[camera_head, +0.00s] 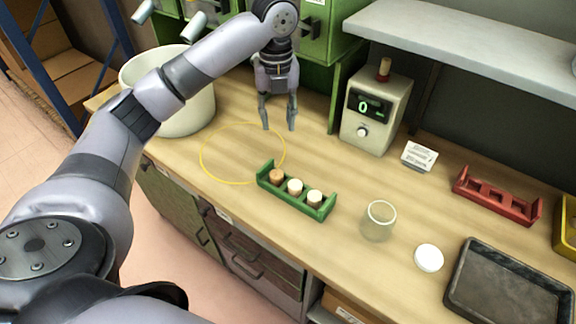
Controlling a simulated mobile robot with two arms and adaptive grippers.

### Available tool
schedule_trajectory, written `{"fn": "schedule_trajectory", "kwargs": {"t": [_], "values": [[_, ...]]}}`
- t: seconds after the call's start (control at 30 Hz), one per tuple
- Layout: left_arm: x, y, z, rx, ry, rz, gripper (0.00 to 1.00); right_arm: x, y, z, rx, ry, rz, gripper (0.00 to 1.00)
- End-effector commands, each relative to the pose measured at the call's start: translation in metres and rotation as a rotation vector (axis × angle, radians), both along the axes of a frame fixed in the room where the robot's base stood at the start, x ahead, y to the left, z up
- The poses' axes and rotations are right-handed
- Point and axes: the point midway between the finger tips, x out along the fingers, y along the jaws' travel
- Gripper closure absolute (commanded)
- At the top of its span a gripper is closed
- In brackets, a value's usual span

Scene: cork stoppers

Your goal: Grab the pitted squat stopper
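A green rack (278,196) on the wooden bench holds three stoppers in a row. The left stopper (276,175) is tan-brown; the middle stopper (295,186) and right stopper (314,198) have paler tops. Another brown cork stopper (383,69) stands upright on top of the grey device. Pits are too small to make out, so I cannot tell which stopper is the pitted squat one. My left gripper (278,127) points down above the bench, behind the green rack, with its fingers apart and nothing between them. My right gripper is not in view.
The device (376,115) shows 0. A red rack (497,196), glass jar (379,221), white lid (429,257), small card (419,156) and dark tray (507,287) occupy the right. A white bucket (188,110) stands left. A yellow ring (202,154) surrounds bare bench.

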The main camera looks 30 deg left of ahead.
Motion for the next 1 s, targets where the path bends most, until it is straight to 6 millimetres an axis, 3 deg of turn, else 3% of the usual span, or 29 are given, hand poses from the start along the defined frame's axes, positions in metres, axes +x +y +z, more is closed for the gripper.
{"fn": "schedule_trajectory", "kwargs": {"t": [0.13, 0.3, 0.4, 0.47, 0.6, 0.73, 1.0], "values": [[-0.002, 0.001, -0.022, 0.001, 0.006, -0.002, 0.64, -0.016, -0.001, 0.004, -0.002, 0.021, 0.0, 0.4], [-0.002, 0.0, -0.059, 0.001, 0.006, 0.0, 0.64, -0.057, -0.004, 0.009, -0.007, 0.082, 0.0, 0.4], [-0.003, 0.0, -0.08, 0.0, 0.006, 0.0, 0.64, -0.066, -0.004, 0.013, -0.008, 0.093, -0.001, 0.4], [-0.003, 0.0, -0.093, 0.001, 0.005, -0.001, 0.64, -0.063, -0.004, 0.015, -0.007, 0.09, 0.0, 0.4], [-0.002, 0.0, -0.112, 0.0, 0.003, -0.001, 0.64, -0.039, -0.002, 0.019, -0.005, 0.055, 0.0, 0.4], [-0.002, 0.0, -0.119, 0.001, 0.001, -0.001, 0.64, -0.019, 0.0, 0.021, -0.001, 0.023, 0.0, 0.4], [-0.007, -0.001, -0.152, 0.0, 0.004, 0.001, 0.64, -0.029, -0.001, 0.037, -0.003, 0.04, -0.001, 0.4]]}}
